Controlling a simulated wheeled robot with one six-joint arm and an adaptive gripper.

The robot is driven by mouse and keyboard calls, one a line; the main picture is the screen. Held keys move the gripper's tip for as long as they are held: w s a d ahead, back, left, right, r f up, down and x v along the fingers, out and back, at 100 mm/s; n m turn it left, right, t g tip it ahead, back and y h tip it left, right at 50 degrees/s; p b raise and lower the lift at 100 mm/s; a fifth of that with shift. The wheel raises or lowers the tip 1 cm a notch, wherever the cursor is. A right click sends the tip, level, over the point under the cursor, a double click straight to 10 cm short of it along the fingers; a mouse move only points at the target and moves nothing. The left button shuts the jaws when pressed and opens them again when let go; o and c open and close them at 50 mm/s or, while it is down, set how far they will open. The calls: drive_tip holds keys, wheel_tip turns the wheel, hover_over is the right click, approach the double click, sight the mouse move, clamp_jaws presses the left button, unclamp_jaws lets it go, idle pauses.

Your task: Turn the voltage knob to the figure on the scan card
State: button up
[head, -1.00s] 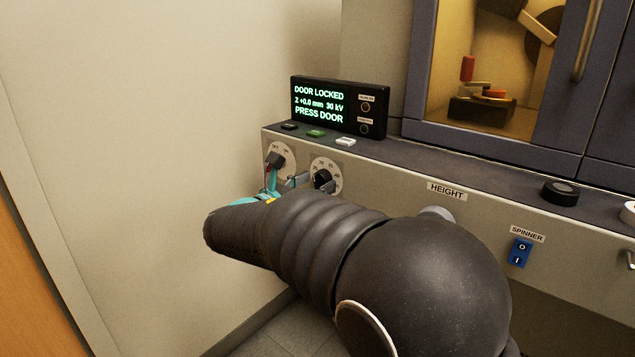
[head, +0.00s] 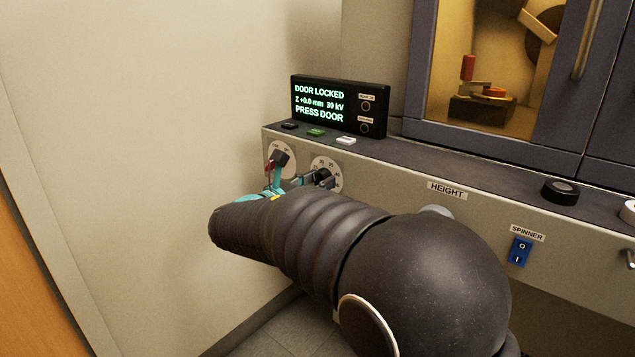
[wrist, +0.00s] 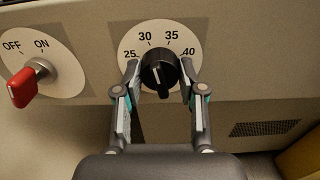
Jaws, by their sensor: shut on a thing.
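The black voltage knob (wrist: 158,70) sits on a round white dial (wrist: 150,35) marked 25, 30, 35 and 40. A pale line shows on the knob's face; exactly which figure it points at is hard to tell. My gripper (wrist: 160,68) has one finger on each side of the knob and is shut on it. In the head view the knob (head: 322,174) is partly hidden by my gripper (head: 301,174). The black display (head: 320,105) reads DOOR LOCKED, Z +0.0 mm, 30 kV, PRESS DOOR. I see no scan card in either view.
A red OFF/ON switch (wrist: 22,88) is left of the dial, close to my left finger. A blue spinner switch (head: 520,252) and a black knob (head: 560,191) are farther right. Small buttons (head: 316,132) line the ledge below the display. A wall is at the left.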

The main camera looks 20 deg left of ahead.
drive_tip(key=shift+f+m+b, duration=0.1)
drive_tip(key=shift+m+b, duration=0.4)
drive_tip(key=shift+b, duration=0.15)
drive_tip(key=m+b, duration=0.3)
drive_tip(key=shift+f, duration=0.15)
drive_tip(key=m+b, duration=0.4)
drive_tip(key=b, duration=0.1)
drive_tip(key=shift+m, duration=0.3)
drive_tip(key=m+b, duration=0.2)
drive_tip(key=m, duration=0.1)
drive_tip(key=shift+m+b, duration=0.3)
drive_tip(key=shift+b, duration=0.1)
drive_tip(key=shift+a+r+m+b, duration=0.1)
drive_tip(key=shift+r+m+b, duration=0.1)
drive_tip(key=shift+m, duration=0.55)
drive_tip(key=shift+r+m+b, duration=0.15)
drive_tip(key=shift+m+b, duration=0.05)
drive_tip(key=shift+m, duration=0.55)
drive_tip(key=o, duration=1.1)
drive_tip(key=shift+o, duration=0.2)
